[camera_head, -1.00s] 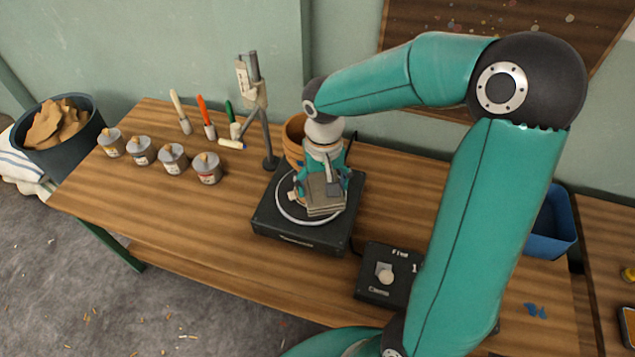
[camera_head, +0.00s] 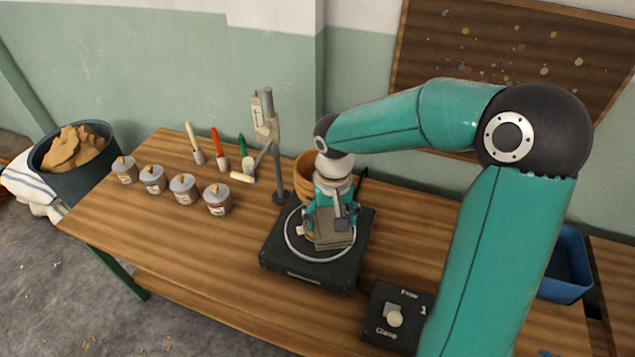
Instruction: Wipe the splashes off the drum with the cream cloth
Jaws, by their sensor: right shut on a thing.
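My right gripper (camera_head: 332,222) points down over the black square turntable unit (camera_head: 305,279) on the bench. It is shut on a folded, layered greyish-beige pad, which looks like the cream cloth (camera_head: 335,242). A tan wooden rounded body, probably the drum (camera_head: 304,170), shows just behind and left of the gripper, largely hidden by it. I cannot make out splashes on it, nor whether the cloth touches it. A pale ring circles the top of the turntable. My left gripper is not in view.
A grey upright stand (camera_head: 277,150) with a side arm rises close left of the gripper. Several lidded tins (camera_head: 184,189) and brushes (camera_head: 220,150) stand to the left. A clamp control box (camera_head: 394,316) sits at front right; a blue bin (camera_head: 566,268) is farther right. The front-left bench is clear.

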